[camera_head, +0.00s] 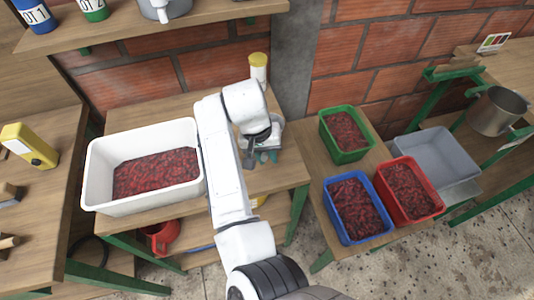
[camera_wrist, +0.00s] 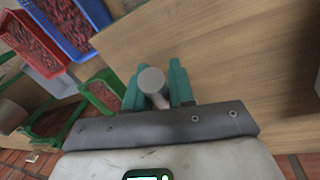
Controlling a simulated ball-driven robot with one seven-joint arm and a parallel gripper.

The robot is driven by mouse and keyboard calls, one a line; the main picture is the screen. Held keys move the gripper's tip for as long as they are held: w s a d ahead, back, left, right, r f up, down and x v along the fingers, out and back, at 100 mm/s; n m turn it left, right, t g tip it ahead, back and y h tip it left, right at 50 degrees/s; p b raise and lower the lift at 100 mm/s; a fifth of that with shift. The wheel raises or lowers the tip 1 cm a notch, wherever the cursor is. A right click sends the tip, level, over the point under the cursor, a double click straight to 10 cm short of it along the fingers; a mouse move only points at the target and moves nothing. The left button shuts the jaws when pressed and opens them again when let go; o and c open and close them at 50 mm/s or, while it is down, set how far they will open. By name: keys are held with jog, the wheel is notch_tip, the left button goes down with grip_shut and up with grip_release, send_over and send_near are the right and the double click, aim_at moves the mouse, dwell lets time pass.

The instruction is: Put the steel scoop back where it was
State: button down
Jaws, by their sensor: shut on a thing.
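In the wrist view, the teal fingers of my gripper (camera_wrist: 156,92) are shut on a grey, round-ended metal piece, which I take for the steel scoop (camera_wrist: 152,80). Its rounded end faces the camera and the rest is hidden. In the head view, my gripper (camera_head: 267,157) points down over the right part of the middle wooden table, beside the white bin (camera_head: 93,180) of red cherries. My wrist covers most of the held piece there. I cannot tell whether it touches the table.
A yellow-capped container (camera_head: 258,68) stands behind my wrist. Green (camera_head: 322,128), blue (camera_head: 332,213) and red (camera_head: 437,207) crates of cherries and a grey tub (camera_head: 455,150) stand to the right. A shelf (camera_head: 130,28) overhangs the back.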

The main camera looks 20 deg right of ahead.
jog(key=shift+f, duration=0.35)
jog(key=c, duration=1)
grip_release()
jog(key=shift+o, duration=0.2)
notch_tip(320, 180, up, 12)
jog(key=a, duration=0.2)
jog(key=shift+a, duration=0.15)
jog(key=shift+w, duration=0.1)
